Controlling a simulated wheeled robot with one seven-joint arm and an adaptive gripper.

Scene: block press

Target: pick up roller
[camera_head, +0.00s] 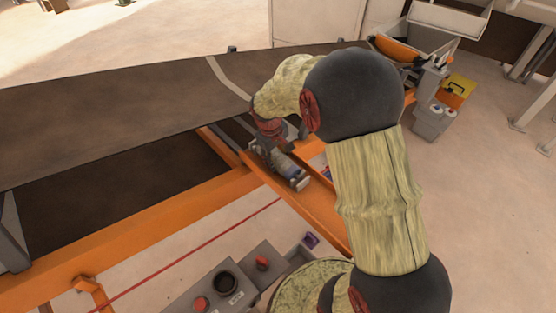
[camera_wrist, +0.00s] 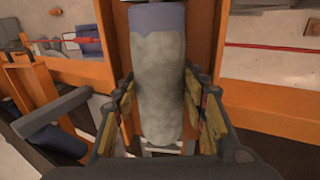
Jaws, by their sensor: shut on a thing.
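The roller (camera_wrist: 160,75) is a grey, worn cylinder with a bluish end. It fills the middle of the wrist view, pointing away from the camera. My gripper (camera_wrist: 160,115) has its two yellow-padded fingers on either side of the roller and is shut on it. In the head view, my gripper is low at the conveyor's orange frame, and the roller (camera_head: 288,166) shows only in part below my wrist. I cannot tell whether the roller still touches the frame.
A dark conveyor belt (camera_head: 120,105) runs across the left, with an orange frame (camera_head: 170,200) along its near side. A grey control box (camera_head: 225,285) with buttons stands at the front. A grey machine with a yellow box (camera_head: 460,88) is at the back right. Open floor lies right.

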